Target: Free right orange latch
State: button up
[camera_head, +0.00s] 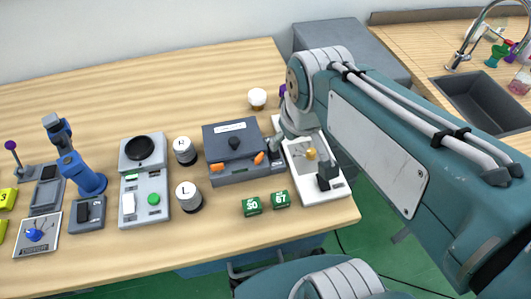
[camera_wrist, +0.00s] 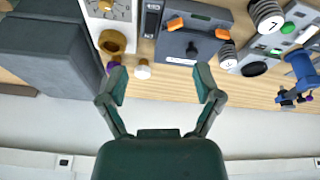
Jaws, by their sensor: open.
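A dark grey box (camera_head: 231,140) with a black knob on its lid stands on the wooden table. The right orange latch (camera_head: 259,158) and the left orange latch (camera_head: 217,167) sit on its front edge. In the wrist view the box (camera_wrist: 190,46) appears turned around, so the right orange latch (camera_wrist: 175,24) shows on the left and the left latch (camera_wrist: 222,33) on the right. My gripper (camera_wrist: 161,84) is open and empty, its fingers apart from the box and both latches. In the head view my arm partly hides it, right of the box.
A white-based device with a brass part (camera_head: 311,154) stands right of the box. Two green number blocks (camera_head: 252,206) lie in front. Round L (camera_head: 188,197) and R (camera_head: 184,150) containers stand left.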

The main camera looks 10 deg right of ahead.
aim_at(259, 156)
jog(key=w+a+f+n+g, duration=0.4)
jog(key=w+f+n, duration=0.25)
jog(key=w, duration=0.35)
jog(key=shift+m, duration=0.45)
notch_tip(259, 156, down, 11)
jog(key=shift+s+a, duration=0.1)
jog(key=shift+s, duration=0.05)
jog(key=c, duration=1.1)
jog(key=shift+s, duration=0.15)
jog(key=shift+c, duration=0.2)
